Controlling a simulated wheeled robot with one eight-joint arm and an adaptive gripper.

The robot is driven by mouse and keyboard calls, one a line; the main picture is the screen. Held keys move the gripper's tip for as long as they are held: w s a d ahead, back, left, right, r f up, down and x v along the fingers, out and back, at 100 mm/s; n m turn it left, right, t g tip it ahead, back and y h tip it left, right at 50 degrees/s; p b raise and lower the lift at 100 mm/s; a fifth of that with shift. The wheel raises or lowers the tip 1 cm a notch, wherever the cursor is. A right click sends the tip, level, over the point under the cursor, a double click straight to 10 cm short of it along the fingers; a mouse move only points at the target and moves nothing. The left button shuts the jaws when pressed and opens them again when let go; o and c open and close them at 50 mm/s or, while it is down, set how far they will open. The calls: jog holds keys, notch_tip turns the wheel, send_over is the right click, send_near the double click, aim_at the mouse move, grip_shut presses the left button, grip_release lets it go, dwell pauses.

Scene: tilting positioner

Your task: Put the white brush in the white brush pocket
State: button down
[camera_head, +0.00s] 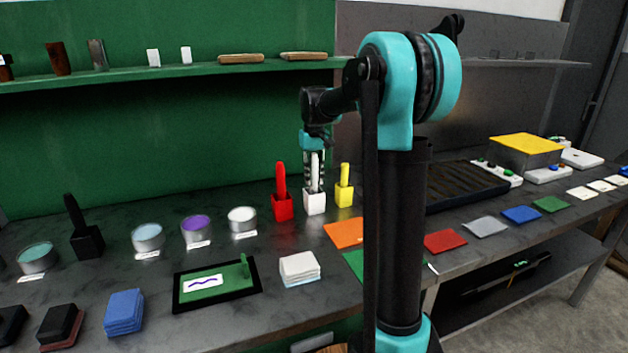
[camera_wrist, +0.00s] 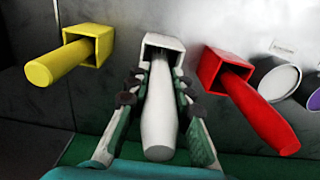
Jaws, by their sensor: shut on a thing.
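The white brush (camera_wrist: 159,112) is held between the fingers of my gripper (camera_wrist: 157,97), which is shut on its handle. In the wrist view its lower end is inside the mouth of the white brush pocket (camera_wrist: 150,43). In the head view the white brush (camera_head: 314,168) stands upright in the white pocket (camera_head: 314,203), with my gripper (camera_head: 314,165) around it from above. How deep the brush sits in the pocket cannot be told.
A red brush in a red pocket (camera_head: 282,208) stands left of the white one, and a yellow brush in a yellow pocket (camera_head: 344,196) stands right. Round tins (camera_head: 242,220) and a black pocket with a brush (camera_head: 87,242) are further left. An orange square (camera_head: 346,233) lies in front.

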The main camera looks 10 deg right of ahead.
aim_at(314, 153)
jog(key=shift+f, duration=0.55)
jog(key=shift+f, duration=0.1)
jog(key=c, duration=1.3)
grip_release()
notch_tip(314, 153, up, 12)
jog(key=shift+r, duration=0.15)
